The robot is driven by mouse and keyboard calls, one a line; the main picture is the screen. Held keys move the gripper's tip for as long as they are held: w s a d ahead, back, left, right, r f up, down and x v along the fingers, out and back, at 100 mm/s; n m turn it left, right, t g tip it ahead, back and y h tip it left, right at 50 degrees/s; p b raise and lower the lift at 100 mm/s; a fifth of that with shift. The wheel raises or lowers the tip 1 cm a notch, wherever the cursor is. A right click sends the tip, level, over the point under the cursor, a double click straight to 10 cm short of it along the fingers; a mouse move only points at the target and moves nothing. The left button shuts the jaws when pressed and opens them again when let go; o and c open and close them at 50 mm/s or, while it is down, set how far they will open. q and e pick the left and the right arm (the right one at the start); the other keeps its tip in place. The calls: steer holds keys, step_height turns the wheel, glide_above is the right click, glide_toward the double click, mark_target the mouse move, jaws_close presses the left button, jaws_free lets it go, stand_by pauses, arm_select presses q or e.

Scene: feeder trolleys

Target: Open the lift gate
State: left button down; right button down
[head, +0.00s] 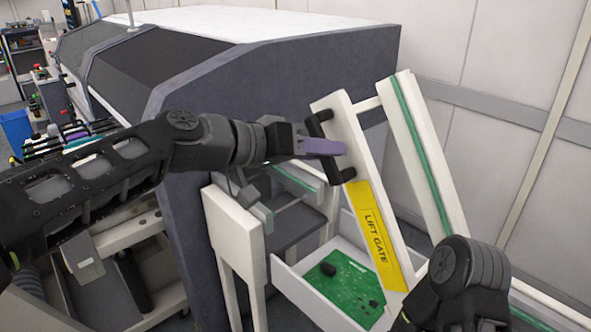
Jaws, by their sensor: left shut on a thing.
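The lift gate (352,133) is a white frame with a yellow "LIFT GATE" label (377,238) and green strips on its far rail. It stands raised at a steep tilt beside the grey machine. A black handle (342,174) is fixed near the upper end of its near rail. My left gripper (327,147), with purple fingers, reaches in from the left and is shut on the handle. My right arm shows at the lower right, but its gripper is out of frame.
A white tray (290,284) with a green circuit board (345,285) lies below the gate. The large grey machine (230,75) with a white top stands behind my left arm. A panelled wall (480,60) is at the right. A blue bin (17,130) stands far left.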

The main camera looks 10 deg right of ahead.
arm_select(q)
steer(key=s+d+r+m+t+y+p, duration=0.1)
steer(key=s+d+r+m+p, duration=0.1)
steer(key=s+d+r+p, duration=0.4)
steer(key=s+d, duration=0.1)
steer(key=s, duration=0.2)
steer(key=shift+s+r+m, duration=0.35)
steer(key=shift+s+m, duration=0.05)
steer(key=c, duration=1.2)
jaws_free()
